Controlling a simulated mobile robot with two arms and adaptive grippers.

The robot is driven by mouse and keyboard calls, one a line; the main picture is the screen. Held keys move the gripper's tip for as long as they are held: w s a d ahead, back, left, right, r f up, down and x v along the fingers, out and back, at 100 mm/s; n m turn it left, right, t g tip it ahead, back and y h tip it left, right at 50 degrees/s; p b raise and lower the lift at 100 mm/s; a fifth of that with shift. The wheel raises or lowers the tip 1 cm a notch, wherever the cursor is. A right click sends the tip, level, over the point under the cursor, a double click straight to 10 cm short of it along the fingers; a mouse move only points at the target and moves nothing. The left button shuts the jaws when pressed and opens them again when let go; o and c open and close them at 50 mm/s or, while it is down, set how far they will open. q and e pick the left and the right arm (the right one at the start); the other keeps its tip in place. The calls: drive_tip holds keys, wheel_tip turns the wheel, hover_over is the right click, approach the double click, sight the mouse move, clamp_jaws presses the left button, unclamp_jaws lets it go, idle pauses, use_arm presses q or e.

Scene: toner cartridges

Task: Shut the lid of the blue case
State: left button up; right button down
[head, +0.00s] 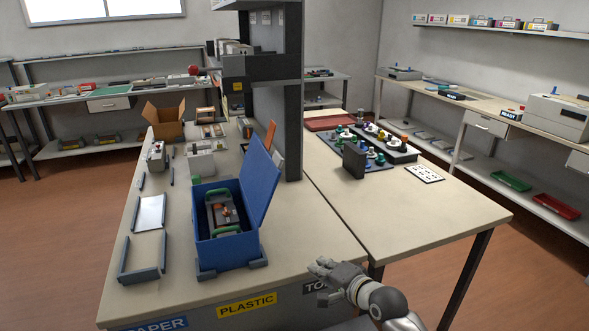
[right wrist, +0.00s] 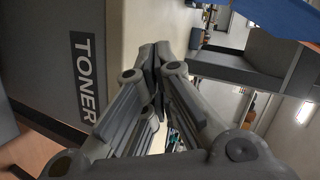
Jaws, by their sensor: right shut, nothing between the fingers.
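The blue case (head: 205,234) stands on the left part of the workbench with its lid (head: 259,184) raised, hinged on the right side and leaning slightly outward to the right. Inside it lies a dark toner cartridge (head: 222,207) with green handles. My right gripper (head: 318,268) is in front of the bench's front edge, to the right of and below the case, shut and empty. In the right wrist view the closed fingers (right wrist: 152,58) point toward the bench edge, and a blue corner (right wrist: 285,18), likely the lid, shows at top right. My left gripper is not in view.
The case sits in a grey bracket (head: 232,270). A dark post (head: 291,110) with a shelf rises behind the lid. A cardboard box (head: 165,121) and small devices stand farther back. The right tabletop (head: 400,215) is clear in front of a tray of bottles (head: 385,143).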

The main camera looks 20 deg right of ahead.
drive_tip(key=w+d+r+m+t+y, duration=0.1)
drive_tip(key=w+d+r+m+t, duration=0.2)
drive_tip(key=r, duration=0.7)
drive_tip(key=w+d+r+m+t, duration=0.1)
drive_tip(key=w+r+m+t, duration=0.2)
drive_tip(key=r, duration=0.6)
use_arm(q)
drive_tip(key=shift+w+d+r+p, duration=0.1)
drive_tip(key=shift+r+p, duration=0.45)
drive_tip(key=shift+p, duration=0.05)
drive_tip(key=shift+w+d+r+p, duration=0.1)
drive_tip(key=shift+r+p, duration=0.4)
drive_tip(key=shift+p, duration=0.05)
use_arm(e)
drive_tip(key=w+a+r+m+g, duration=0.1)
drive_tip(key=w+a+r, duration=0.2)
drive_tip(key=w+a, duration=0.3)
drive_tip(key=w, duration=0.3)
drive_tip(key=shift+w, duration=0.35)
drive_tip(key=shift+a+r, duration=0.1)
